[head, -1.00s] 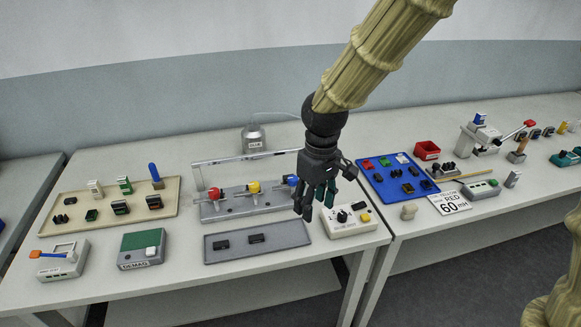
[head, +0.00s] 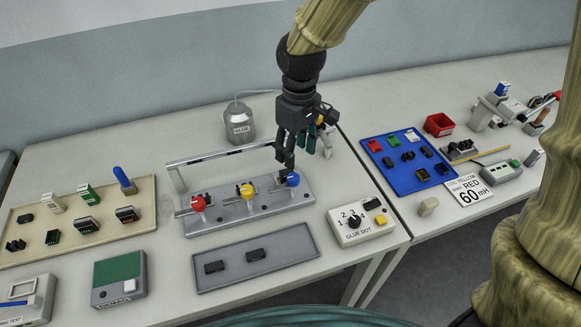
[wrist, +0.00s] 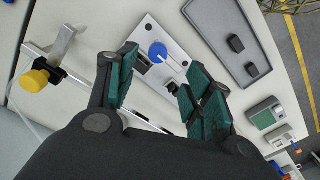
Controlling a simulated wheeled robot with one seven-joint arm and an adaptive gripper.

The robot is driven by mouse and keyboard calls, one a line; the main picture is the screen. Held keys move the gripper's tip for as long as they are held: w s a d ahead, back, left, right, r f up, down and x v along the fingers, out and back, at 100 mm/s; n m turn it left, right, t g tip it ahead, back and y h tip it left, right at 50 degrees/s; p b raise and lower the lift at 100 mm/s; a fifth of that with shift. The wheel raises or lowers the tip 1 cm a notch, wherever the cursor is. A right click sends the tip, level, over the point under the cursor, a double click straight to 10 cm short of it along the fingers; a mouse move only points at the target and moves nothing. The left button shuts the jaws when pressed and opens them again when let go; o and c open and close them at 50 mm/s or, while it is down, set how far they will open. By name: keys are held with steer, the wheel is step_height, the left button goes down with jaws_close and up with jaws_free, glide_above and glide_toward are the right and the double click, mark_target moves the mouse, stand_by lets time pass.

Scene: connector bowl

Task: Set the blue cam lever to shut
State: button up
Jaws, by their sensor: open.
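The blue cam lever (head: 291,179) has a round blue knob and stands at the right end of a grey fixture plate (head: 222,219). It also shows in the wrist view as a blue disc (wrist: 158,52) on the light plate, between the fingertips. My gripper (head: 305,157) is open and empty. In the head view it hangs just above and behind the blue knob, with one finger overlapping it. I cannot tell whether it touches. Its dark green finger pads (wrist: 163,75) are spread in the wrist view.
A red lever (head: 198,203) and a yellow lever (head: 246,190) stand left on the same plate. A raised rail (head: 220,154) runs behind them. A glue bottle (head: 239,125) stands further back. A grey tray (head: 285,244) and a glue dot box (head: 361,221) are in front.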

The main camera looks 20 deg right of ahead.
mark_target(293, 176)
steer(key=shift+s+f, duration=0.55)
steer(key=shift+f, duration=0.35)
steer(key=f, duration=0.1)
steer(key=w+f, duration=0.1)
steer(key=f, duration=0.1)
steer(key=f+p, duration=0.1)
steer(key=f, duration=0.1)
steer(key=shift+w+f, duration=0.15)
steer(key=shift+w, duration=0.25)
steer(key=shift+s+f, duration=0.2)
steer(key=shift+s, duration=0.15)
steer(key=shift+s+a+f, duration=0.1)
steer(key=shift+f, duration=0.15)
steer(key=shift+w+f, duration=0.45)
steer(key=shift+f, duration=0.25)
steer(key=shift+s+r, duration=0.15)
steer(key=shift+s, duration=0.15)
steer(key=shift+w, duration=0.15)
steer(key=c, duration=1.1)
steer(key=shift+o, duration=0.2)
